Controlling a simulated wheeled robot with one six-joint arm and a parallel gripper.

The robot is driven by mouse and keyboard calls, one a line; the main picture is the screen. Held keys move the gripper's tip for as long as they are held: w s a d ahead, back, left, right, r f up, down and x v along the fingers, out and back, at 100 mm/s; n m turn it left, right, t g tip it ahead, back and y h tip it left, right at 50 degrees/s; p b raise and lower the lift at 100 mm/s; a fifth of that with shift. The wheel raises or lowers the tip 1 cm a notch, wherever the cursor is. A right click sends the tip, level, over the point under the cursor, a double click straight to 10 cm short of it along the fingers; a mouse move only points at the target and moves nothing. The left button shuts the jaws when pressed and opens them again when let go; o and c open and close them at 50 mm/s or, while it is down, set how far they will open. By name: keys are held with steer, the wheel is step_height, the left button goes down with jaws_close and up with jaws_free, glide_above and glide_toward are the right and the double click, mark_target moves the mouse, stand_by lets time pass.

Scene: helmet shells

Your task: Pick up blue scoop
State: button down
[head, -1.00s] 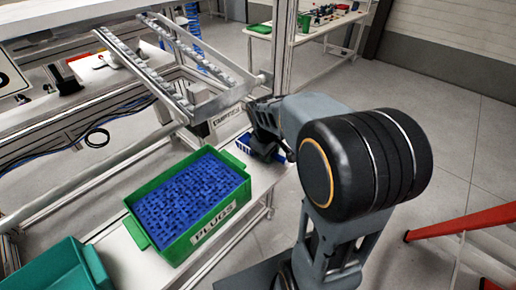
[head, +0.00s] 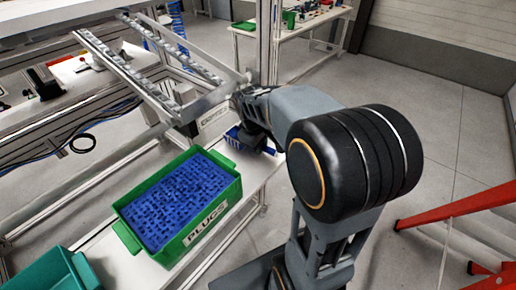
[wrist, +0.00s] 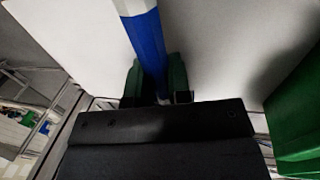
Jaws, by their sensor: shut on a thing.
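The blue scoop shows in the wrist view as a blue strip (wrist: 149,45) with a pale upper part, running from the top edge down between the fingers. My gripper (wrist: 157,80) is shut on it, with a dark green finger on each side. In the head view, blue parts of the scoop (head: 233,135) show beside my gripper (head: 255,140), above the far end of the white bench. My arm and gripper hide much of the scoop there. I cannot tell how far it is from the bench top.
A green bin labelled PLUGS (head: 205,228), full of blue pieces, stands on the white bench (head: 262,168) near my gripper. A teal bin (head: 50,270) is at lower left. A metal rack (head: 135,75) rises behind. Red framework (head: 455,208) stands at right.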

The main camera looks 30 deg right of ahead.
steer(key=s+a+r+b, duration=0.1)
steer(key=s+a+r, duration=0.4)
steer(key=s+r, duration=0.6)
steer(key=shift+s, duration=1.1)
steer(key=c, duration=1.6)
jaws_free()
jaws_close()
steer(key=shift+d, duration=0.1)
